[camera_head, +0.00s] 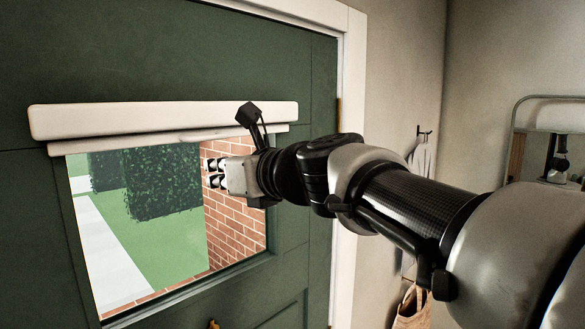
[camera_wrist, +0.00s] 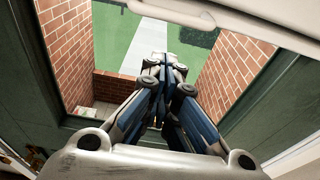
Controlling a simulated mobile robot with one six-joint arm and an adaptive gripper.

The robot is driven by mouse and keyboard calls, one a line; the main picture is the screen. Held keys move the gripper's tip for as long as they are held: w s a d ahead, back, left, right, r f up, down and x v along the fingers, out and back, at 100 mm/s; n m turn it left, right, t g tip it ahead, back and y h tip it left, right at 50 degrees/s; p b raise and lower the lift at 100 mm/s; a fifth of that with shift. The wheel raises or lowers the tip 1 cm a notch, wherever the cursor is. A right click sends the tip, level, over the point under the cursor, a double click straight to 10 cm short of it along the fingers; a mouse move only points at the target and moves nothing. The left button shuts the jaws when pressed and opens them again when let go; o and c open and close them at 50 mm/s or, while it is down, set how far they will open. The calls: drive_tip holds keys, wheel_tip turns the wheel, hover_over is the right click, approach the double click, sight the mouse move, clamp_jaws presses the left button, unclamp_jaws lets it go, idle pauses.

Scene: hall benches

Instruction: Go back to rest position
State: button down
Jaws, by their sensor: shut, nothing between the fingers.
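My gripper (camera_head: 212,173) is at the end of my arm, in front of the window in the green door. In the wrist view its fingers (camera_wrist: 163,70) are together, with nothing between them. A white blind (camera_head: 160,119) is rolled up at the top of the window (camera_head: 150,215). My gripper is a little below the blind's bottom bar (camera_head: 95,145) and appears apart from it. In the wrist view the pale bar (camera_wrist: 250,14) crosses the top, with a small white tab (camera_wrist: 172,11) near the fingertips. I cannot tell whether the fingertips touch the tab.
The green door (camera_head: 150,55) stands in a white frame (camera_head: 345,80). A towel (camera_head: 420,160) hangs from a hook on the right wall, with a bag (camera_head: 412,308) lower down. A mirror (camera_head: 545,145) is at the far right. Brickwork, grass and a path show through the window.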

drive_tip(key=f+v, duration=0.1)
drive_tip(key=v, duration=0.8)
drive_tip(key=s+d+f+n+g+h+b, duration=0.2)
drive_tip(key=s+d+f+n+h+b, duration=0.2)
drive_tip(key=f, duration=1.4)
drive_tip(key=s+d+f+n+g+h+b, duration=0.2)
drive_tip(key=s+d+f+n+h+b, duration=0.2)
drive_tip(key=s+d+f+n+b, duration=0.6)
drive_tip(key=s+d+f+n+g+h+b, duration=0.2)
drive_tip(key=s+d+f+n+h+b, duration=0.2)
drive_tip(key=f, duration=2.3)
drive_tip(key=s+d+n+b, duration=0.3)
drive_tip(key=d+n, duration=0.3)
drive_tip(key=n, duration=0.2)
drive_tip(key=shift+s, duration=0.65)
